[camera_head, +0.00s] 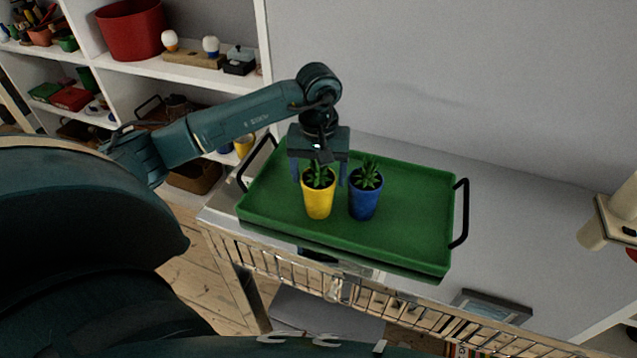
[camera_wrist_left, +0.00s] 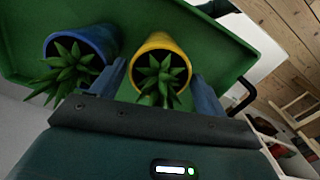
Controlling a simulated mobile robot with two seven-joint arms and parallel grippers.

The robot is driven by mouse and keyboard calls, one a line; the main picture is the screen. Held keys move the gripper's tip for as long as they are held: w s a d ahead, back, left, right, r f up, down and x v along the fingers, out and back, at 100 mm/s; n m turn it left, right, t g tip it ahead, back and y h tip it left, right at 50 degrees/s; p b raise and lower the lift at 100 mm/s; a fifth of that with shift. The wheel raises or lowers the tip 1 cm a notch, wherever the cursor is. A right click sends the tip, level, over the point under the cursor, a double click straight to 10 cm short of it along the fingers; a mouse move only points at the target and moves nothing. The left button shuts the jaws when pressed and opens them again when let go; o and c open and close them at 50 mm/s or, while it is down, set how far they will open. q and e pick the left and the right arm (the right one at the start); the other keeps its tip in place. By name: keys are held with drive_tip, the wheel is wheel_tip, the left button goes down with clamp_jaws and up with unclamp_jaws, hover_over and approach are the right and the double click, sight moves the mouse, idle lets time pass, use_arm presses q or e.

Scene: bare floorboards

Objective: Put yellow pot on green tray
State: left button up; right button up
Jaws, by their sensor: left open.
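The yellow pot (camera_head: 318,205) with a spiky green plant stands upright on the green tray (camera_head: 415,225), left of the blue pot (camera_head: 364,206). My left gripper (camera_head: 319,181) comes from above and is open, with one finger on each side of the yellow pot's plant and rim. In the left wrist view the yellow pot (camera_wrist_left: 164,45) sits between the two spread fingers, and the blue pot (camera_wrist_left: 85,42) is just outside the left finger. I cannot tell whether a finger touches either pot. My right gripper is not in view.
The tray has black handles (camera_head: 461,213) at its ends and lies on a white table with a slatted metal front (camera_head: 345,287). Shelves (camera_head: 190,75) with a red bin (camera_head: 130,30) stand at the left. The tray's right half is clear. A wall rises behind.

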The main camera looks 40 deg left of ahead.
use_arm(q)
wheel_tip(320, 180, up, 9)
drive_tip(key=shift+f+b, duration=0.15)
drive_tip(key=shift+b, duration=0.25)
